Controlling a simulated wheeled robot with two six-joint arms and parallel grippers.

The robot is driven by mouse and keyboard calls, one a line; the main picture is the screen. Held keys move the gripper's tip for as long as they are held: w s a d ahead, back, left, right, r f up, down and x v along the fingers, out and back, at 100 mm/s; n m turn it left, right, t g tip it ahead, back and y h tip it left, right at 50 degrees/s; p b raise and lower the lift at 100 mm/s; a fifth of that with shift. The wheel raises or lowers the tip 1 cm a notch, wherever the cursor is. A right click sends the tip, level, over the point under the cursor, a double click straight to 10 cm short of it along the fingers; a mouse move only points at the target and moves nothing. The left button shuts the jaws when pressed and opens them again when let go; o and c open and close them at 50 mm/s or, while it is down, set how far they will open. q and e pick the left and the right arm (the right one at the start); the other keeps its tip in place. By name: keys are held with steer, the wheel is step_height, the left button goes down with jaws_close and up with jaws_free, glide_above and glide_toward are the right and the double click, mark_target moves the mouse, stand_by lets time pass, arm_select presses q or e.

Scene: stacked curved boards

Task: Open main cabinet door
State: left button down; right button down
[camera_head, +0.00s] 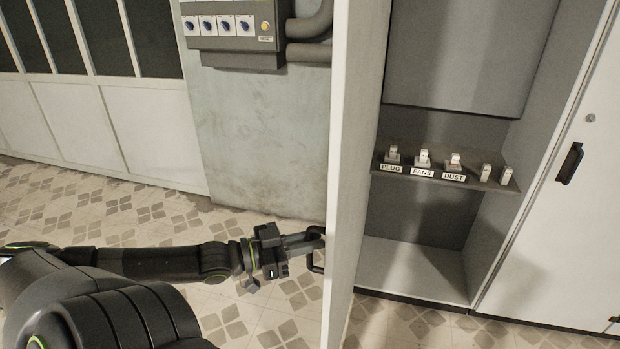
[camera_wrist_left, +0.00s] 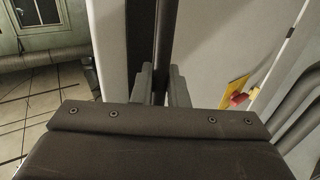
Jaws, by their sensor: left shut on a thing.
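The main cabinet door (camera_head: 345,150) is white and stands swung open, seen nearly edge-on in the head view. The open cabinet (camera_head: 415,265) shows to its right. My left gripper (camera_head: 316,240) is shut on the dark door handle (camera_head: 318,262) on the door's left face. In the left wrist view, the two fingers of my left gripper (camera_wrist_left: 163,85) close around the dark upright handle (camera_wrist_left: 164,40). The held part of the handle is partly hidden by the fingers. My right gripper is in neither view.
Inside the cabinet, a shelf (camera_head: 440,180) carries several small switches, with labels PLUG, FANS and DUST. A closed white door (camera_head: 560,235) with a black handle (camera_head: 569,163) is at right. A grey control box (camera_head: 235,25) hangs on the wall. Tiled floor lies clear at left.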

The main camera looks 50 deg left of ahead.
arm_select(q)
steer(key=c, duration=1.5)
jaws_free()
steer(key=shift+w, duration=0.1)
steer(key=shift+c, duration=0.2)
steer(key=p+v, duration=0.4)
steer(key=v, duration=1.3)
steer(key=shift+a, duration=0.15)
steer(key=shift+f, duration=0.1)
